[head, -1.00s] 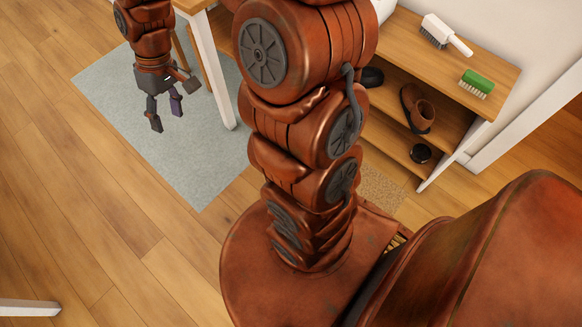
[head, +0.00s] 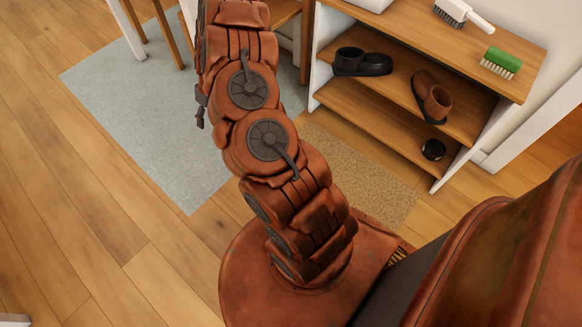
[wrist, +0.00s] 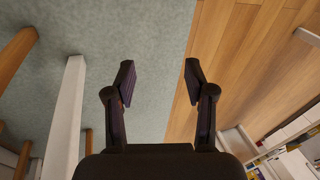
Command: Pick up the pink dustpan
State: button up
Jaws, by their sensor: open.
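No pink dustpan shows in the head view or the wrist view. My gripper (wrist: 160,82) is open and empty in the wrist view, with its two dark fingers spread over the floor and the edge of the grey-green rug (wrist: 140,30). In the head view my arm hides most of the gripper; only a dark part of it (head: 200,106) shows at the arm's left side, above the rug.
Wooden and white legs (wrist: 66,115) stand left.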

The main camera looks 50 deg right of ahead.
jog(key=s+d+f+h+b, duration=0.1)
jog(key=s+d+f+b, duration=0.2)
jog(key=d+f, duration=0.4)
jog(key=s+d+f+h+b, duration=0.1)
jog(key=s+d+f+b, duration=0.1)
jog(key=s+d+f, duration=0.2)
jog(key=s+d+f+m+g+h+b, duration=0.1)
jog(key=s+d+f+b, duration=0.2)
jog(key=d+f, duration=0.7)
jog(key=shift+s+d+f+b, duration=0.15)
jog(key=shift+f+b, duration=0.05)
jog(key=shift+f, duration=1.85)
jog(key=shift+s+d+f+b, duration=0.1)
jog(key=shift+d+f+b, duration=0.05)
jog(key=shift+f, duration=1.85)
jog(key=shift+s+d+f+b, duration=0.1)
jog(key=shift+f+b, duration=0.25)
jog(key=shift+f, duration=0.45)
jog(key=shift+f+b, duration=1.7)
jog(key=shift+f, duration=1.4)
jog(key=shift+c, duration=0.2)
grip_shut()
jog(key=shift+r, duration=0.1)
